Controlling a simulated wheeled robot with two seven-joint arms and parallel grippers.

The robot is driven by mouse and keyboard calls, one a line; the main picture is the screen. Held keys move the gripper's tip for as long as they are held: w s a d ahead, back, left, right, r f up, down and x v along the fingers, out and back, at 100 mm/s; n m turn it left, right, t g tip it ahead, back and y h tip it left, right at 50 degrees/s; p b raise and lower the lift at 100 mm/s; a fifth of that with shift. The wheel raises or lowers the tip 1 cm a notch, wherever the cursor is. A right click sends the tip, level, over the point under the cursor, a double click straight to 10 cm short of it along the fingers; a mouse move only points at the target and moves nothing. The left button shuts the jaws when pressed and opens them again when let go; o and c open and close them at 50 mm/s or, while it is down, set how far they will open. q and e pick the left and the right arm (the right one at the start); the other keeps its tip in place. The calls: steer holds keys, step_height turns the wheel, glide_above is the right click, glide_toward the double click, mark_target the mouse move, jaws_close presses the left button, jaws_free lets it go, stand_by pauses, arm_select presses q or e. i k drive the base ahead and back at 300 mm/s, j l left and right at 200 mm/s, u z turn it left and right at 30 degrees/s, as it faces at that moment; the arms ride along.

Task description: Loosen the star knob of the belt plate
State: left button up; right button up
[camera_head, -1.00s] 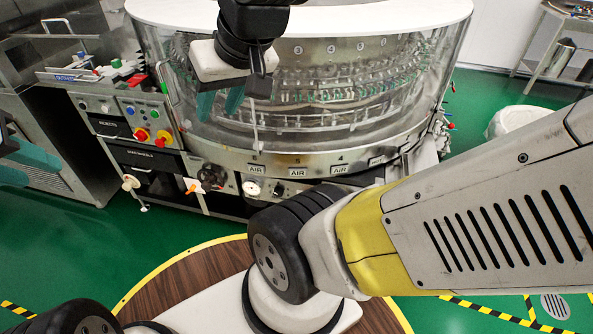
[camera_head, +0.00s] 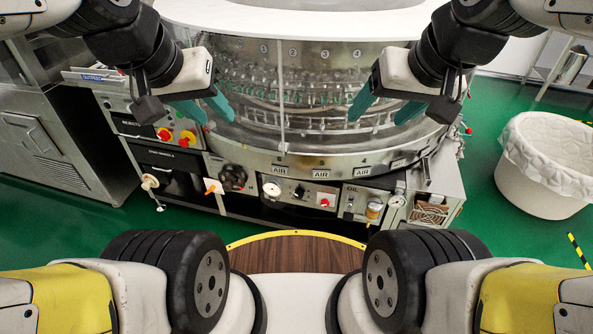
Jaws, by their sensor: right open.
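A black, lobed knob (camera_head: 233,177) sits on the lower front of the rotary washer (camera_head: 330,163), left of the gauge. It looks like the star knob, but the belt plate cannot be made out clearly. My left gripper (camera_head: 204,107) is in front of the washer's left side, with its teal fingers apart and empty. It appears above and left of the knob in the picture, clear of it. My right gripper (camera_head: 384,109) is open and empty in front of the washer's clear guard, well to the right of the knob. No finger touches the knob.
A white gauge (camera_head: 271,189), a red knob (camera_head: 325,202) and an orange-handled valve (camera_head: 211,187) are near the black knob. A control panel with red-yellow switches (camera_head: 176,136) is at left. A lined white bin (camera_head: 545,165) stands at right on open green floor.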

mark_target(324, 203)
steer(key=j+z, duration=0.75)
steer(key=k+j+z, duration=0.1)
steer(key=j+z, duration=0.25)
steer(key=j, duration=0.15)
